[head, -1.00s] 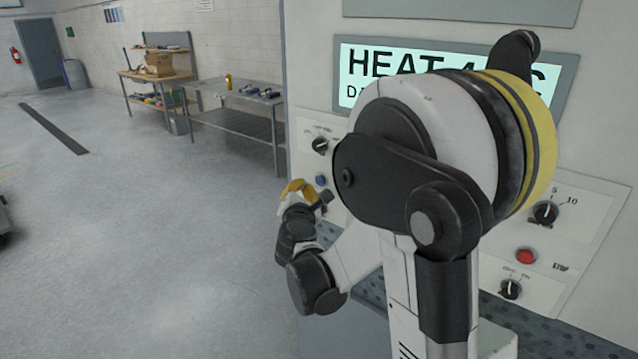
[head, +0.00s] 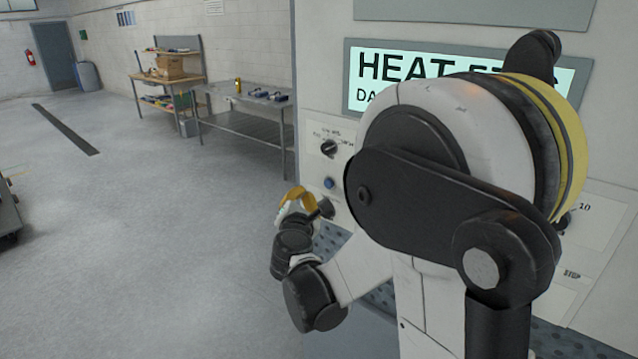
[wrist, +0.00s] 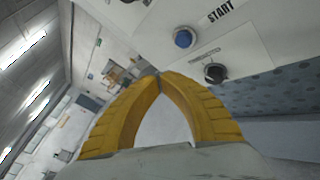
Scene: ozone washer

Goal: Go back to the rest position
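My gripper (head: 297,193) has yellow fingers and hangs in front of the left part of the washer's control panel. In the wrist view its two fingertips (wrist: 159,75) meet, with only pale floor showing between the fingers, so it is shut and empty. A blue button (head: 329,183) and a black knob (head: 326,208) are just right of it in the head view. In the wrist view the blue button (wrist: 183,38) and the knob (wrist: 215,73) lie beyond the fingertips, apart from them in the picture. My arm hides much of the panel.
Another black knob (head: 329,148) is above the blue button. A steel table (head: 245,125) and a wooden workbench (head: 165,85) stand at the back. The floor (head: 130,230) on the left is mostly clear.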

